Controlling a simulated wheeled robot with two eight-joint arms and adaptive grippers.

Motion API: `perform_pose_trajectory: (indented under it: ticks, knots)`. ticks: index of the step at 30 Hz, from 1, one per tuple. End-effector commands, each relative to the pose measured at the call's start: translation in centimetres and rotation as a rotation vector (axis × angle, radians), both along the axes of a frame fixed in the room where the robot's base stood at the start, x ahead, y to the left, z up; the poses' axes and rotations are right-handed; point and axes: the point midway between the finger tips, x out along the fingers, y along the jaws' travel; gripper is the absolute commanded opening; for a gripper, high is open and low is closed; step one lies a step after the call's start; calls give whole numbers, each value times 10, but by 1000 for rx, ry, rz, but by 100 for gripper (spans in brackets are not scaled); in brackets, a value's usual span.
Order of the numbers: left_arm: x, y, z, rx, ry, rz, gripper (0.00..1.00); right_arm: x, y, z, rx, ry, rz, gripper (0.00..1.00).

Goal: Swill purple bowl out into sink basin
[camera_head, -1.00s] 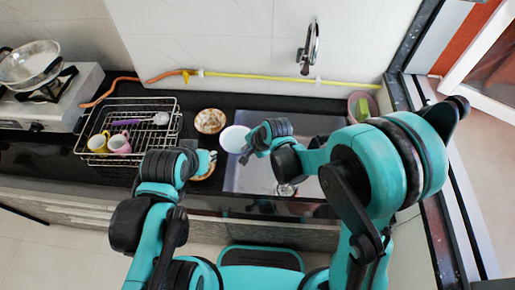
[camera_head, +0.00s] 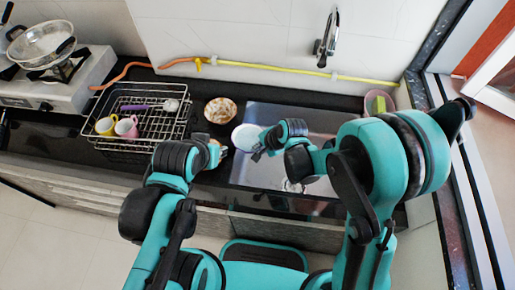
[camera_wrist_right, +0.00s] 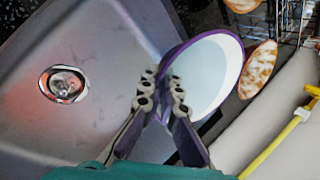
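The purple bowl shows in the right wrist view (camera_wrist_right: 205,78) with a purple rim and a pale inside. In the head view the bowl (camera_head: 246,137) is above the left edge of the sink basin (camera_head: 300,118), its pale inside facing the camera. My right gripper (camera_wrist_right: 162,92) has its fingers closed at the bowl's rim, one on each side of the wall. The basin also shows in the wrist view (camera_wrist_right: 105,55), with a round drain. My left gripper (camera_head: 217,154) is over the counter left of the basin; its fingers are too small to read.
A patterned bowl (camera_head: 220,110) stands on the counter behind the purple bowl. A wire rack (camera_head: 135,118) holds a yellow mug (camera_head: 106,125) and a pink mug (camera_head: 127,127). The faucet (camera_head: 327,40) hangs above the basin. A pink container (camera_head: 377,102) stands at the back right.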

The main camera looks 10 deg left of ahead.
Motion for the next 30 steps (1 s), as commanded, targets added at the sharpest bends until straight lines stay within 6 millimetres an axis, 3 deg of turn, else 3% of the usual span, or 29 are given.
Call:
perform_pose_trajectory:
  ticks: [30]
  knots:
    - [0,0,-10,0,0,0,30,-2,2,2,98,73,5,0]
